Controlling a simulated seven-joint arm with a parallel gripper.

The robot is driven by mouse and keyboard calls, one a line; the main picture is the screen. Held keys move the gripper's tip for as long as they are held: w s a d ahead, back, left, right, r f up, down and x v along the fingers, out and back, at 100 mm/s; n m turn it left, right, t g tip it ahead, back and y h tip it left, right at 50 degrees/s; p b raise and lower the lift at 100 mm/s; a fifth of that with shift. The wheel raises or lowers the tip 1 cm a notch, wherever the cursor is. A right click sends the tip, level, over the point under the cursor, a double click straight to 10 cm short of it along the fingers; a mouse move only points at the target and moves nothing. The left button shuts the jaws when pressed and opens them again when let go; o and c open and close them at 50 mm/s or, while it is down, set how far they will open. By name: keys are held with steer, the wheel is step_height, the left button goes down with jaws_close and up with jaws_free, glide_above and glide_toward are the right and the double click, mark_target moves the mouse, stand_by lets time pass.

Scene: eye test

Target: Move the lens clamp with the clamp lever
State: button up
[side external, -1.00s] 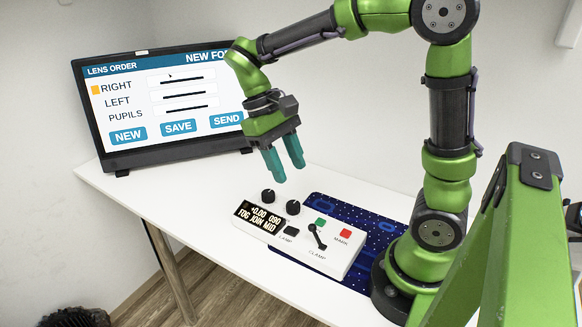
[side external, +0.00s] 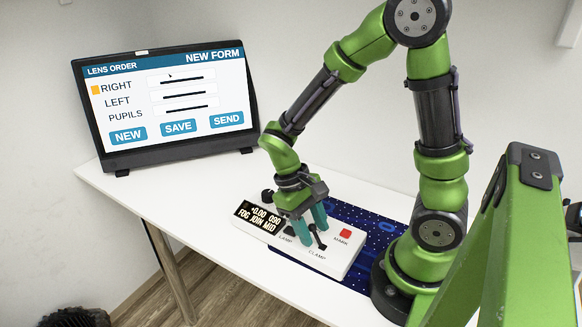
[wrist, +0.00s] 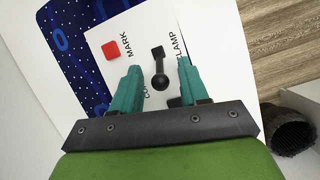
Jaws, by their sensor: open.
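The clamp lever (wrist: 159,82), a black stick with a round knob, stands on the white control box (side external: 340,262) beside the printed word CLAMP. In the side view the lever (side external: 321,243) is partly hidden by my fingers. My gripper (side external: 312,235) is low over the box, pointing down. In the wrist view my gripper (wrist: 159,68) is open, with the lever between its two teal fingers and a gap showing on each side. I cannot tell whether the fingertips touch the box top. The box display (side external: 259,216) reads "+0.00 090 FOG JOIN MID".
A red MARK button (side external: 345,233) is close to the lever. My gripper hides the green button and part of the knobs. The box stands on a blue patterned mat (side external: 377,240). A monitor (side external: 170,100) with a lens order form stands behind. The white table (side external: 200,200) is clear at left.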

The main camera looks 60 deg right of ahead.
jaws_close()
steer(key=shift+s+r+t, duration=0.2)
steer(key=shift+s+t, duration=0.15)
steer(key=shift+t, duration=0.4)
steer(key=shift+s+r+t, duration=0.15)
steer(key=shift+s+t, duration=0.2)
steer(key=shift+t, duration=0.4)
jaws_free()
steer(key=shift+r, duration=0.1)
step_height(320, 180, up, 16)
steer(key=w, duration=0.2)
steer(key=shift+w+a+r, duration=0.2)
steer(key=shift+w+r, duration=0.05)
